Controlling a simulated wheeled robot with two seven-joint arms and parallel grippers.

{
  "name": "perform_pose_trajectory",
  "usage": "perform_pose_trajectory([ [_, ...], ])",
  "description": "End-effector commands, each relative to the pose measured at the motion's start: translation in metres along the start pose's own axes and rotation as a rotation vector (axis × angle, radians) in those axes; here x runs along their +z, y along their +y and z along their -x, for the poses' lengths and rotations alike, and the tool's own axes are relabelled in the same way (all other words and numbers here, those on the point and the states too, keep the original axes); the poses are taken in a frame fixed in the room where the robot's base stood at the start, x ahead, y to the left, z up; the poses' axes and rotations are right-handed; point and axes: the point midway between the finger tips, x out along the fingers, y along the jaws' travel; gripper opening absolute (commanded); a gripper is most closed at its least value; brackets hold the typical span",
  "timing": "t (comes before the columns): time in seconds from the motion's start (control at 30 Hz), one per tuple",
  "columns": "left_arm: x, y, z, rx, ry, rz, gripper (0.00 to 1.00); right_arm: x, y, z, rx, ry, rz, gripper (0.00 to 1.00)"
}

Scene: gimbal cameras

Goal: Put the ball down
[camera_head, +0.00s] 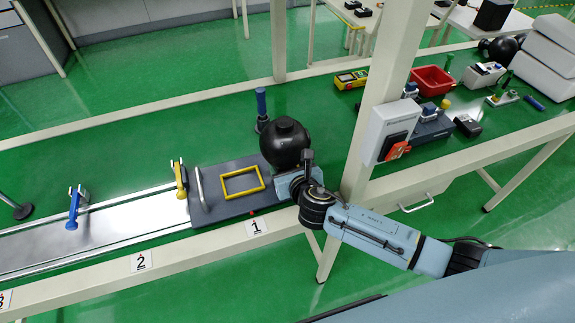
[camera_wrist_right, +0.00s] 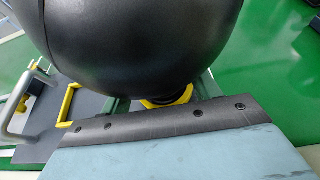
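The ball (camera_head: 284,143) is large, black and round, with a small knob on top. It is over the right end of the dark board (camera_head: 222,208). It also fills the top of the right wrist view (camera_wrist_right: 135,45). My right gripper (camera_head: 297,178) is at the ball's lower right side, very close to it. In the wrist view its blue-grey plate with a dark edge lies just below the ball. The ball hides any far finger, so the grip is not clear. A yellow part (camera_wrist_right: 168,97) shows beneath the ball. My left gripper is not in view.
A yellow frame (camera_head: 241,182) and a metal handle (camera_head: 200,188) are on the board. A blue-topped post (camera_head: 261,109) stands behind the ball. A white upright (camera_head: 383,90) with a switch box (camera_head: 390,130) rises to the right. A rail (camera_head: 120,262) runs along the front.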

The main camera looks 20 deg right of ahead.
Motion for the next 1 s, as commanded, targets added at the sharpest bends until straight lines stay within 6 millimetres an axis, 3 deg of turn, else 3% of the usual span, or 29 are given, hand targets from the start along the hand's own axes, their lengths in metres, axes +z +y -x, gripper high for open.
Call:
perform_pose_trajectory([
  [0.37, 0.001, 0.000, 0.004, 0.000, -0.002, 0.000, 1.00, 0.003, 0.000, 0.008, 0.000, 0.001, 0.000, 0.61],
  [0.8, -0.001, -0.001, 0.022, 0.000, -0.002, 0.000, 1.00, 0.003, 0.000, 0.094, 0.001, 0.001, 0.000, 0.61],
  [1.0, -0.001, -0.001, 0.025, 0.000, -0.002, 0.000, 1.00, 0.003, 0.000, 0.117, 0.000, 0.000, 0.001, 0.61],
])
